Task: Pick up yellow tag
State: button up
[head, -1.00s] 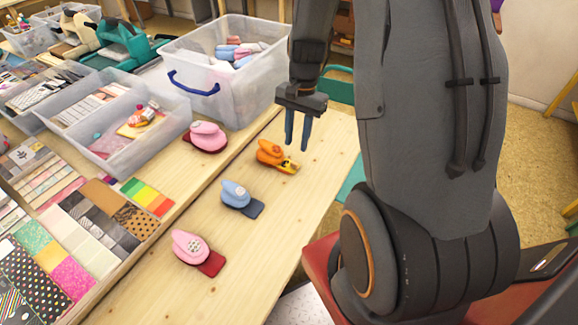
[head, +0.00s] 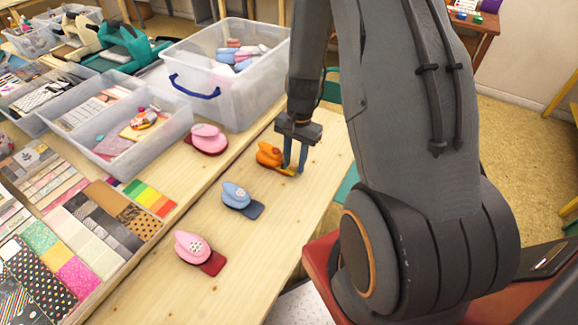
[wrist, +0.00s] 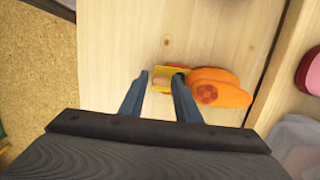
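The yellow tag (wrist: 163,85) lies on the wooden table beside the orange punch (wrist: 221,88). In the head view the orange punch (head: 268,154) stands near the table's far end, and the tag (head: 287,171) is mostly hidden by my fingers. My gripper (head: 295,168) points down at the tag. In the wrist view my gripper (wrist: 161,76) has its fingers apart, with part of the tag showing between the fingertips. The right finger is close to the punch; I cannot tell if they touch.
A blue punch (head: 236,194) and two pink punches (head: 206,138) (head: 193,247) stand along the table. Clear plastic bins (head: 236,98) and patterned paper sheets (head: 75,235) are on the left.

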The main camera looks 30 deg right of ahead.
jog(key=c, duration=0.7)
jog(key=shift+o, duration=0.2)
jog(key=shift+r+p, duration=0.15)
jog(key=shift+p, duration=0.15)
